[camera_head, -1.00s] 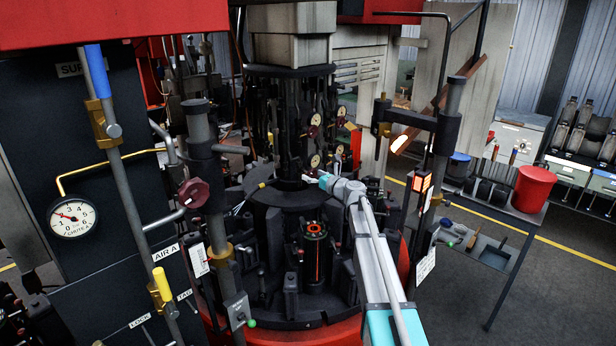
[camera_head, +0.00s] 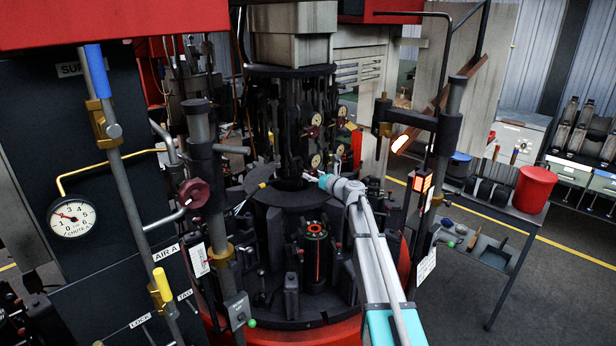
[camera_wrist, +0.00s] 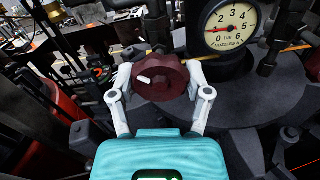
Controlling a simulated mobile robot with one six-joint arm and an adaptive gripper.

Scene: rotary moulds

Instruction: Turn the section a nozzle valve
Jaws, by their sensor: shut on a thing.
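The valve knob (camera_wrist: 160,76) is dark red and round, with a white mark on its left part. It fills the middle of the wrist view. My gripper (camera_wrist: 160,84) is shut on it, one pale finger against each side. A pressure gauge (camera_wrist: 231,25) marked NOZZLES A and bar stands up and right of the knob; its needle points left, near 1. In the head view my gripper (camera_head: 325,182) reaches to the foot of the dark central column (camera_head: 290,120); the gripped knob cannot be made out there.
Several small gauges and red knobs sit on the column. A round station with a glowing orange ring (camera_head: 316,229) stands below my arm. A post with a dark red handwheel (camera_head: 194,193) stands at left, and a post with a lit lamp (camera_head: 422,182) at right.

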